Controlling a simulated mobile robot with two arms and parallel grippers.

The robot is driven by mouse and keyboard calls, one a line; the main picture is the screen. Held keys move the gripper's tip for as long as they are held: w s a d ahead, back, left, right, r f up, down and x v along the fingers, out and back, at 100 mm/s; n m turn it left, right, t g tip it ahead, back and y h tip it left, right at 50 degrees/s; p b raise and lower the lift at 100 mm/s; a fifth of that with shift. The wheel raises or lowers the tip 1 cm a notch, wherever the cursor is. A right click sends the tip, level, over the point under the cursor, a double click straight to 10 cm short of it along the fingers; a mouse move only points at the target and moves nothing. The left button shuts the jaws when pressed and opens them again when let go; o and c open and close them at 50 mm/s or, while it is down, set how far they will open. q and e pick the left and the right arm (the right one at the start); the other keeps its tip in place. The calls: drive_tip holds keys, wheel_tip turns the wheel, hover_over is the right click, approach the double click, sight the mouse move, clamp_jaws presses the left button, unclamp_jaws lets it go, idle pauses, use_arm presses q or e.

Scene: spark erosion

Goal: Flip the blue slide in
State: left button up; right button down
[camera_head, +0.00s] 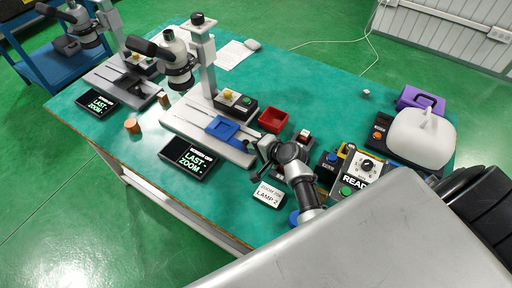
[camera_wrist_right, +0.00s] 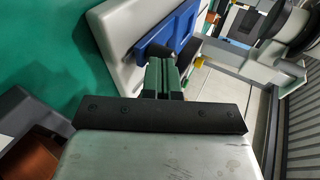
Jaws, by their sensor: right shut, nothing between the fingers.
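The blue slide (camera_head: 224,128) lies on the pale base (camera_head: 178,121) of the middle microscope in the head view. In the right wrist view a blue piece (camera_wrist_right: 172,32), which looks like the same slide, sits on a white base just beyond my fingertips. My right gripper (camera_wrist_right: 163,66) is shut and empty, its fingers side by side. They appear close to the blue piece; I cannot tell whether they touch it. In the head view the right arm reaches in from the lower right, toward the right end of the base. My left gripper is not in view.
The middle microscope (camera_head: 176,62) stands over the base. A black display (camera_head: 190,158) lies in front. A red tray (camera_head: 273,119) and button boxes stand behind and right. A lamp sign (camera_head: 268,195) lies near the arm. Another microscope stands left.

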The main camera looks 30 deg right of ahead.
sight(216, 134)
drive_tip(key=w+a+b, duration=0.1)
drive_tip(key=w+a, duration=0.1)
drive_tip(key=w, duration=0.2)
drive_tip(key=w+a+b, duration=0.1)
drive_tip(key=w+a, duration=0.2)
drive_tip(key=w, duration=0.1)
drive_tip(key=w+a+b, duration=0.1)
drive_tip(key=w+a, duration=0.1)
drive_tip(key=w, duration=0.3)
drive_tip(key=shift+a+f, duration=0.1)
drive_tip(key=shift+a, duration=0.3)
drive_tip(key=shift+w+b, duration=0.15)
drive_tip(key=shift+b, duration=0.15)
drive_tip(key=shift+r, duration=0.25)
